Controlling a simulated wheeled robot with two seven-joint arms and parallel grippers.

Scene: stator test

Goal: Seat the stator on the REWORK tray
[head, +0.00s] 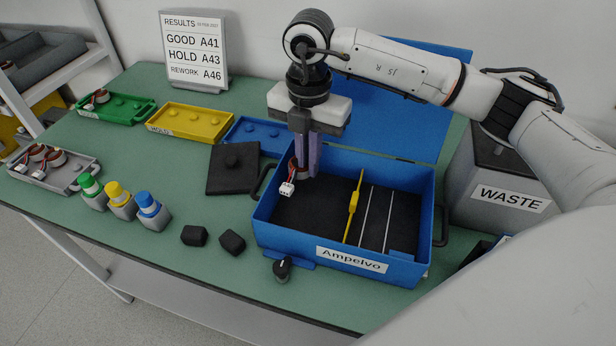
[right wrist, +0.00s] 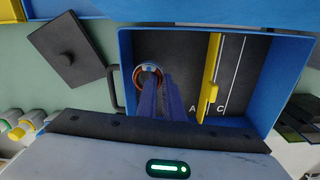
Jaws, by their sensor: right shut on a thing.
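The stator (right wrist: 148,70), a ring with copper-red and white parts, is at the fingertips of my right gripper (head: 306,170), which is shut on it. They are inside the left part of the blue Ampelvo box (head: 345,262), above or on its dark floor; I cannot tell whether the stator touches it. Its wires and white connector (head: 287,188) hang at the left. A blue tray (head: 252,128) with pegs lies behind the box, beside the yellow HOLD tray (head: 190,122); its label is hidden. The sign (head: 194,48) lists REWORK A46. My left gripper is out of view.
A green tray (head: 115,108) and a grey tray (head: 52,170) hold stators. A black plate with a knob (head: 232,168) lies left of the box. A yellow divider (head: 354,205) stands in the box. Bottles (head: 120,198), black blocks (head: 232,242) and a WASTE bin (head: 507,195) are near.

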